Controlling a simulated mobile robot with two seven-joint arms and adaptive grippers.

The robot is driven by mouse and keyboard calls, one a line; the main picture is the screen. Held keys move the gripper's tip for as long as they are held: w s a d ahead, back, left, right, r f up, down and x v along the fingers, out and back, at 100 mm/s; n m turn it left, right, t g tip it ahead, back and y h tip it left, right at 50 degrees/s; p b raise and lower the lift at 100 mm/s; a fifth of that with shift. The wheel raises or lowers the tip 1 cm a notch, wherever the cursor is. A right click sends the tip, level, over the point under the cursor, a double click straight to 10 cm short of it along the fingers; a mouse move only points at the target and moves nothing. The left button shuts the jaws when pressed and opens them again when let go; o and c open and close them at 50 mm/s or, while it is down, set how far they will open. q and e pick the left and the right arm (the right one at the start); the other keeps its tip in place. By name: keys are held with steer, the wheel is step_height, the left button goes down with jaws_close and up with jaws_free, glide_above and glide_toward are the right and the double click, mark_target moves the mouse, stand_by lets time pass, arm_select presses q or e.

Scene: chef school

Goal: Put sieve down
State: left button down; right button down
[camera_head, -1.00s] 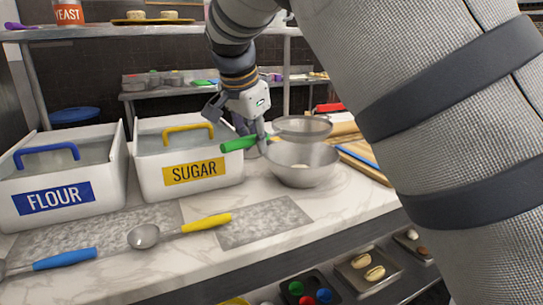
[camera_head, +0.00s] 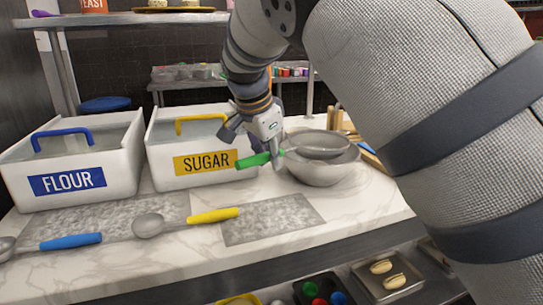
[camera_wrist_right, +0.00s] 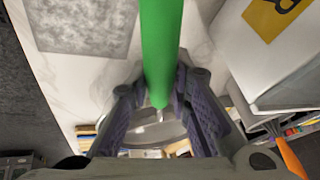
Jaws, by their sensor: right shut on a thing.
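The sieve has a green handle (camera_head: 258,159) and a round grey mesh bowl (camera_head: 316,146). My right gripper (camera_head: 274,152) is shut on the green handle. In the right wrist view the handle (camera_wrist_right: 160,45) runs between the two purple-padded fingers (camera_wrist_right: 160,112). The sieve's bowl appears over the metal mixing bowl (camera_head: 325,173) in the head view; I cannot tell whether they touch. My left gripper is not in view.
The sugar bin (camera_head: 160,172) stands left of the gripper and the flour bin (camera_head: 25,198) farther left. A yellow-handled spoon (camera_head: 213,216) and a blue-handled spoon (camera_head: 70,241) lie in front. A speckled grey patch (camera_head: 270,218) of counter is clear.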

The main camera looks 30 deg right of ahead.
steer(key=shift+s+d+f, duration=0.1)
steer(key=shift+s+f, duration=0.05)
steer(key=shift+f, duration=0.2)
steer(key=c, duration=1.5)
jaws_free()
steer(key=shift+r, duration=0.3)
steer(key=v, duration=1.2)
steer(key=shift+r, duration=0.2)
